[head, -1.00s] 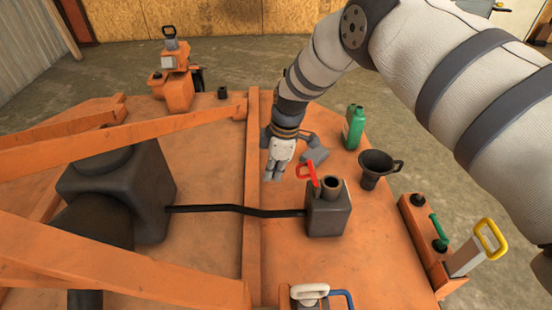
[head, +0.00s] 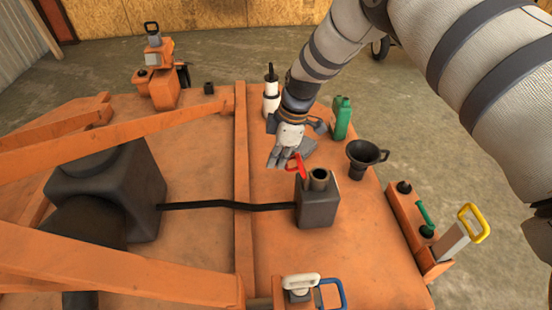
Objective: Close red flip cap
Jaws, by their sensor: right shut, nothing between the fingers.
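The red flip cap (head: 297,167) stands raised on the left side of a dark grey reservoir (head: 317,206). The round filler neck (head: 319,179) beside it is uncovered. My right gripper (head: 279,162) is shut and empty, just left of and slightly above the red cap in the head view. Its fingertips appear very near the cap; I cannot tell whether they touch it. My left gripper is not in view.
A black funnel (head: 366,158) and a green bottle (head: 342,118) stand right of and behind the reservoir. A black hose (head: 230,205) runs left from it. An orange beam (head: 241,200) crosses the surface at left. A yellow-handled lever (head: 468,230) is at right.

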